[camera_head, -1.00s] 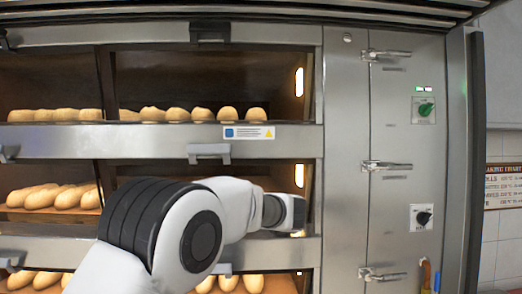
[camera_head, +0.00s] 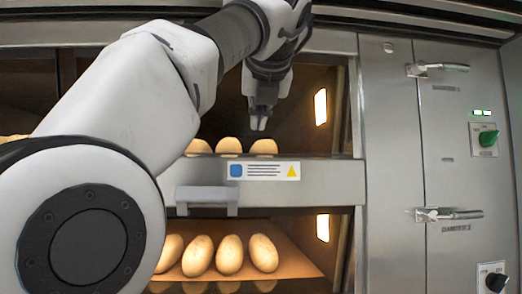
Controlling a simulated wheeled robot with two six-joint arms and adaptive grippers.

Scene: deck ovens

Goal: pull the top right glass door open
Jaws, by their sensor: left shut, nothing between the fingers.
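The top right glass door (camera_head: 330,85) is the dark pane of the upper deck, with a few loaves (camera_head: 228,146) seen behind it. Its handle is not clearly visible, as my left arm covers much of the upper edge. I cannot tell whether the door is shut or slightly open. My left gripper (camera_head: 259,123) hangs fingers down in front of this pane, right of its middle and just above the loaves in the picture. It is shut and empty. I cannot tell whether it touches the glass. My right gripper is not in view.
A steel rail with a warning label (camera_head: 263,171) runs below the top deck, with a grey handle (camera_head: 207,200) for the deck below. Damper levers (camera_head: 437,70) and a green knob (camera_head: 488,138) are on the steel panel at right. My left arm fills the left side.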

